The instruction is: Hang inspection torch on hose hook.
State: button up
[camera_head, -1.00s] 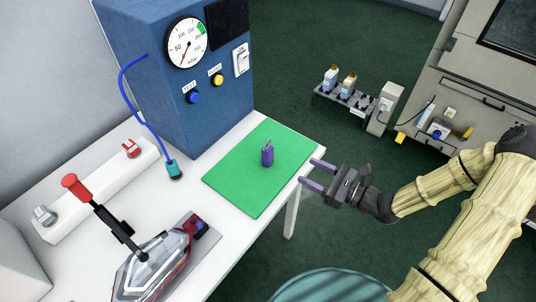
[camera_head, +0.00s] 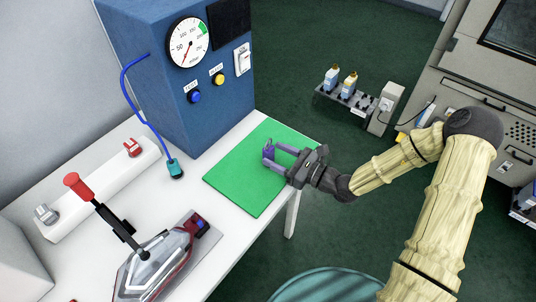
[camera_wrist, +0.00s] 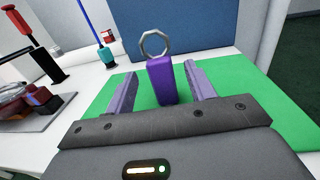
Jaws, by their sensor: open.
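The inspection torch (camera_wrist: 162,80) is a small purple block with a metal ring on top. It stands upright on the green mat (camera_head: 235,185), and it also shows in the head view (camera_head: 269,147), partly covered by my fingers. My gripper (camera_head: 271,156) is open and low over the mat, with one finger on each side of the torch. In the wrist view my gripper (camera_wrist: 162,88) has a gap between each finger and the torch. I cannot make out a hose hook for certain.
A blue test cabinet (camera_head: 180,110) with a gauge stands behind the mat, with a blue hose (camera_head: 135,95) running to a teal connector (camera_head: 175,170). A tail lamp (camera_head: 155,265) in a red-handled clamp (camera_head: 72,182) is at the front left. A white rail (camera_head: 90,185) lies at left.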

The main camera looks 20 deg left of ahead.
aim_at(263, 149)
jog(key=shift+x, duration=2.6)
jog(key=shift+f, duration=0.15)
jog(key=c, duration=1.1)
notch_tip(263, 149, up, 10)
jog(key=shift+r+p, duration=0.1)
jog(key=shift+p, duration=0.45)
